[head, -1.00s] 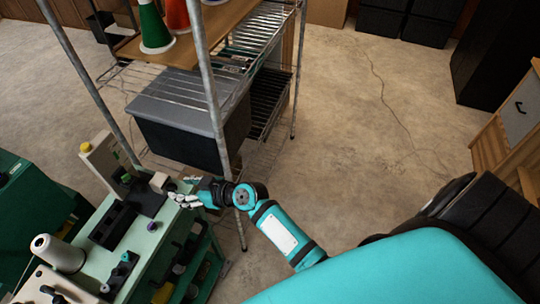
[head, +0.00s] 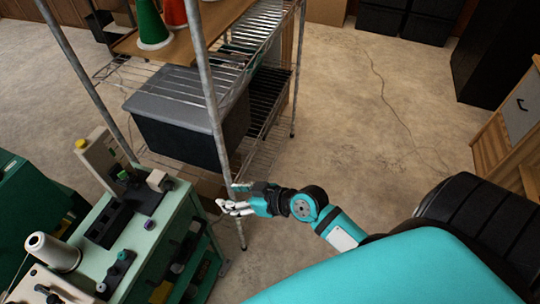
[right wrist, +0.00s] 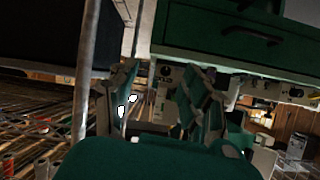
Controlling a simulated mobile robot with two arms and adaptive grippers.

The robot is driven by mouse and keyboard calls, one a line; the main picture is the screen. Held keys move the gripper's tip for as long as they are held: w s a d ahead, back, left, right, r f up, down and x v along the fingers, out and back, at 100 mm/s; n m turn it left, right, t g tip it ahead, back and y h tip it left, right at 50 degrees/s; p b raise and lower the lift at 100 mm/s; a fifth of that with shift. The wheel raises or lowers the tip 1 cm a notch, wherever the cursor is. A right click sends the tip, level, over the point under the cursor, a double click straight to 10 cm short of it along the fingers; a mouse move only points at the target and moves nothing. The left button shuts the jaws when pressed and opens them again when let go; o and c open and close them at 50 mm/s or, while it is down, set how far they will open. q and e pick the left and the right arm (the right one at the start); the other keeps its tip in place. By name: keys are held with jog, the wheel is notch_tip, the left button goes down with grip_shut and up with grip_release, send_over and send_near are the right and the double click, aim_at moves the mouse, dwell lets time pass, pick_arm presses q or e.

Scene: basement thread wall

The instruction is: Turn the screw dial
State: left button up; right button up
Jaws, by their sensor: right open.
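A small beige machine (head: 104,160) with a yellow knob (head: 81,143) on top stands at the back of the green bench (head: 165,225). I cannot tell for certain which part is the screw dial. A small dark round knob (right wrist: 165,72) shows between the fingers in the right wrist view. My right gripper (head: 232,207) is open and empty, just right of the bench, in front of the shelf post. Its fingers stand apart in the right wrist view (right wrist: 165,105). My left gripper is not in view.
The wire shelf (head: 262,60) has a metal post (head: 213,100) close behind my right gripper. It holds a grey-lidded bin (head: 180,100) and thread cones (head: 150,25). The floor (head: 350,120) is clear.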

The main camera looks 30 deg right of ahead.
jog(key=s+d+f+m+g+h, duration=0.1)
jog(key=s+d+f+h, duration=0.1)
jog(key=f, duration=1)
jog(key=s+d+f+m+g+h+p, duration=0.1)
jog(key=s+d+f, duration=0.3)
jog(key=f, duration=0.7)
jog(key=shift+s+f+m+g+h, duration=0.4)
jog(key=shift+s+m+g+h, duration=0.2)
jog(key=shift+s+g+h, duration=0.15)
